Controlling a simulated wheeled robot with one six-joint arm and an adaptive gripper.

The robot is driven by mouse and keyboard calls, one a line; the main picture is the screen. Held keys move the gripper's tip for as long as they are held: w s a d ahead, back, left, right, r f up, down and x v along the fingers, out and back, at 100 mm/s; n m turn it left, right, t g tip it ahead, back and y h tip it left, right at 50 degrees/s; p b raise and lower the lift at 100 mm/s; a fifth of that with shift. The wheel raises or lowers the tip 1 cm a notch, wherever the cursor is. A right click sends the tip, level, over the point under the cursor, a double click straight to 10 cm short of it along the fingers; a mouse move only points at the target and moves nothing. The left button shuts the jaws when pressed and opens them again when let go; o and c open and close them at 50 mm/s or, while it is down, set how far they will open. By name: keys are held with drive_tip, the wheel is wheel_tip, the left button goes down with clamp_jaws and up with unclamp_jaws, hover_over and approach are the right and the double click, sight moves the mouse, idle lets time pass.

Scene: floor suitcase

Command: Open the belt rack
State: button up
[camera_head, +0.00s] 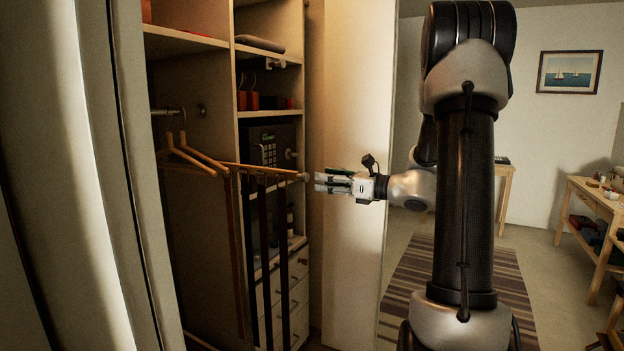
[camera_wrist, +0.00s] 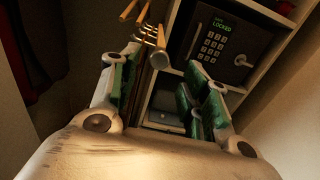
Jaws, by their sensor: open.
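The belt rack (camera_head: 262,170) is a wooden bar that sticks out of the wardrobe, with several dark and brown belts (camera_head: 283,260) hanging from it. Its rounded end knob points towards my gripper (camera_head: 335,182), which is open and level with it just to the right. In the wrist view, the knob (camera_wrist: 159,61) shows between the green-padded fingers of my gripper (camera_wrist: 165,72), closer to the left finger. Whether the knob touches a finger I cannot tell.
Wooden hangers (camera_head: 186,157) hang left of the rack. A safe (camera_head: 268,148) reading LOCKED stands on a shelf behind it, above white drawers (camera_head: 292,297). The pale wardrobe door (camera_head: 350,265) stands open behind my gripper. A striped rug (camera_head: 410,275) lies on the floor.

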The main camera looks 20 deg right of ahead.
drive_tip(key=v, duration=0.4)
drive_tip(key=shift+s+d, duration=0.15)
drive_tip(key=shift+s, duration=0.15)
drive_tip(key=s+a+f+n+g+h, duration=0.2)
drive_tip(key=s+a+f+n+g, duration=0.2)
drive_tip(key=s+f+n+g, duration=0.9)
drive_tip(key=s+d+r+n+h, duration=0.1)
drive_tip(key=s+r+n+h, duration=0.1)
drive_tip(key=s+n+h, duration=0.4)
drive_tip(key=s+d+r+n+h, duration=0.1)
drive_tip(key=s+r+n, duration=0.1)
drive_tip(key=s+n, duration=0.45)
drive_tip(key=s+a+r+n+t+h, duration=0.1)
drive_tip(key=a+r+n+t, duration=0.1)
drive_tip(key=a+r+n, duration=0.1)
drive_tip(key=shift+s+a+r+t+h, duration=0.35)
drive_tip(key=shift+a+r, duration=0.35)
drive_tip(key=shift+r, duration=0.25)
